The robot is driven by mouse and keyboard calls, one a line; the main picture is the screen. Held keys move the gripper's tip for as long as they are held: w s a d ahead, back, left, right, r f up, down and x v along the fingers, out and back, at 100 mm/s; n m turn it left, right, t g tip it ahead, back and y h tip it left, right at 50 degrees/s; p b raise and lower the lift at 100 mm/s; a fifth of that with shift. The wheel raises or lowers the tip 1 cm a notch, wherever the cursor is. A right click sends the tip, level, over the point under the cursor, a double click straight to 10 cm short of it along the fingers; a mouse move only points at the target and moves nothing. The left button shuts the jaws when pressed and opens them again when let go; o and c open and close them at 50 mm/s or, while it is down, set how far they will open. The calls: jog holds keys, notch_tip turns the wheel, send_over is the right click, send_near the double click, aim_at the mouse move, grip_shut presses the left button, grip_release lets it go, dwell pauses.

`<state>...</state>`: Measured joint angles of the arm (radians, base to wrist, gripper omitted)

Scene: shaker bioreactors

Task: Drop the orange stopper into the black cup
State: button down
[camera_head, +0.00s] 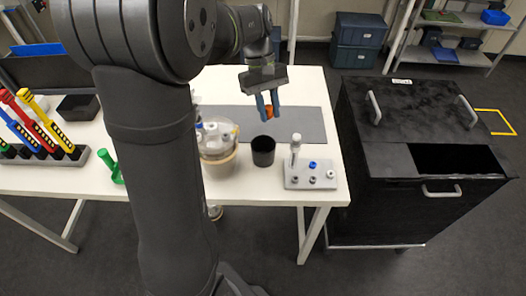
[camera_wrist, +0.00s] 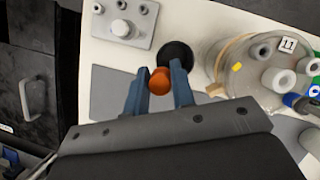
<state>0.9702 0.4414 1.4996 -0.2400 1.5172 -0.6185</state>
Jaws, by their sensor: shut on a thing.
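The orange stopper (camera_wrist: 160,80) is held between the two blue fingers of my gripper (camera_head: 268,107). The stopper also shows as a small orange patch between the fingers in the head view (camera_head: 269,111). The black cup (camera_head: 263,151) stands upright on the white table, in front of the grey mat. My gripper is above the table, a little behind and above the cup in the head view. In the wrist view the cup (camera_wrist: 176,53) lies just beyond the stopper, partly hidden by it and the fingertips.
A lidded vessel with ports (camera_head: 217,140) stands left of the cup. A grey block with knobs and a white post (camera_head: 311,175) is to its right. A black bin (camera_head: 420,150) stands right of the table. The grey mat (camera_head: 308,125) has free room. A green piece (camera_head: 110,165) is at left.

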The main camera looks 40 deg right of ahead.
jog(key=shift+f, duration=2.7)
jog(key=c, duration=1.1)
grip_release()
jog(key=shift+c, duration=0.2)
jog(key=v, duration=1.7)
jog(key=shift+r, duration=0.3)
jog(key=shift+x, duration=8.25)
